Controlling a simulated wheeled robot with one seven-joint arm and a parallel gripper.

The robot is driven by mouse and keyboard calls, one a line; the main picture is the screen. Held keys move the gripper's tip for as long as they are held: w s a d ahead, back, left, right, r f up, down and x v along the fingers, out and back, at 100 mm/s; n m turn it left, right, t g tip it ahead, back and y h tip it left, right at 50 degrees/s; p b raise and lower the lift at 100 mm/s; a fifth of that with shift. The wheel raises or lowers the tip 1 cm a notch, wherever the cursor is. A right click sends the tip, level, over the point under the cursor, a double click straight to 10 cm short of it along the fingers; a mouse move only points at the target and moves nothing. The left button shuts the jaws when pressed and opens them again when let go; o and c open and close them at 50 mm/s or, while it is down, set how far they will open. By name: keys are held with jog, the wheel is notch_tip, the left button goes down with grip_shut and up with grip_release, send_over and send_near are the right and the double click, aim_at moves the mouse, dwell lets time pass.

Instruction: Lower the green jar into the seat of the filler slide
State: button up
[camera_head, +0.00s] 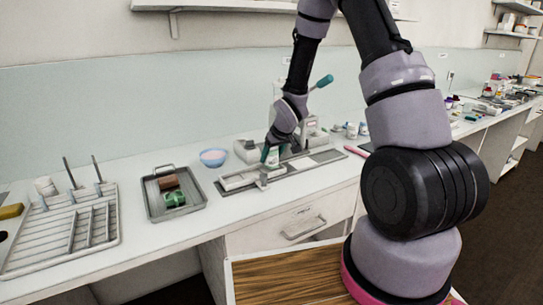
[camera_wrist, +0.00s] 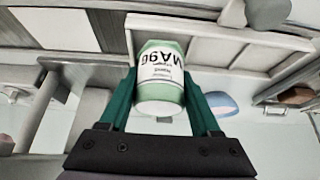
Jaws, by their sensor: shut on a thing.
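My gripper (camera_wrist: 163,95) is shut on the green jar (camera_wrist: 162,78), a pale green and white jar with a printed label that appears upside down in the wrist view. Teal fingers lie on both sides of it. In the head view my gripper (camera_head: 272,154) is over the filler slide (camera_head: 225,189), a long grey plate with pale raised parts on the bench. A pale framed part of the slide (camera_wrist: 225,48) shows behind the jar in the wrist view. The seat itself, and whether the jar touches it, I cannot make out.
A grey tray (camera_head: 153,209) with a brown and a green item stands left of the slide. A blue bowl (camera_head: 213,157) is behind, between them. A slatted rack (camera_head: 65,243) with upright rods stands at far left. Small containers stand behind and right of my gripper.

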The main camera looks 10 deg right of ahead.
jog(key=shift+f, duration=0.25)
jog(key=shift+f, duration=0.35)
jog(key=shift+f, duration=0.3)
dwell(1.0)
jog(key=o, duration=1.4)
jog(key=shift+r, duration=0.1)
jog(key=shift+r, duration=2.9)
